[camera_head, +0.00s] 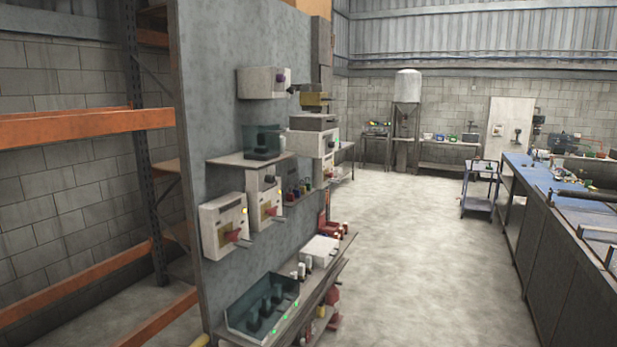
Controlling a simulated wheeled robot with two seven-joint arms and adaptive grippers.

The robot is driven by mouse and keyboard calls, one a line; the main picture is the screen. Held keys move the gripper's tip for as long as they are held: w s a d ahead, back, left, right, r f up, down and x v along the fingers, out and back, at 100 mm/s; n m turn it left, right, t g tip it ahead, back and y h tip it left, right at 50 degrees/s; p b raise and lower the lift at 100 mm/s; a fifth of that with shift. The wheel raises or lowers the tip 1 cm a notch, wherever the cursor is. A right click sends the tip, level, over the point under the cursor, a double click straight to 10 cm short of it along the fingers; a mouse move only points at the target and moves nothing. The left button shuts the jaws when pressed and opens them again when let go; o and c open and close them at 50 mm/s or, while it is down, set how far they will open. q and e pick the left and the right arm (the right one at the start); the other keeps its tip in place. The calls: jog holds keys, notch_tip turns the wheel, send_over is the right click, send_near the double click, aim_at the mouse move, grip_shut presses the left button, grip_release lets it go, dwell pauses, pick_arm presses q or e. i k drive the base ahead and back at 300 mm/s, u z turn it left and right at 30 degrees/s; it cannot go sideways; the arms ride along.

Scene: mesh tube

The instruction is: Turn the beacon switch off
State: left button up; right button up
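A grey wall panel (215,105) stands left of centre and carries several switch boxes; I cannot tell which one is the beacon switch. A white box (212,226) low on the panel has a red handle (235,237) and a small yellow light. A similar white box (258,205) to its right also has a red handle and a yellow light. A pale box with a dark knob (265,83) is mounted higher up. A white box (308,144) stands out farther along the panel.
A shelf (325,275) at the panel's foot holds a glass-sided case (262,305). An orange-beamed rack (70,127) is on the left. A long workbench (545,230) lines the right, with a small cart (480,188) near its far end. The concrete floor (420,260) between is clear.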

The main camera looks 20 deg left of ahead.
aim_at(269, 179)
jog(key=u, duration=0.1)
jog(key=i, duration=0.65)
jog(key=u, duration=0.75)
jog(key=i, duration=0.6)
jog(key=u, duration=0.55)
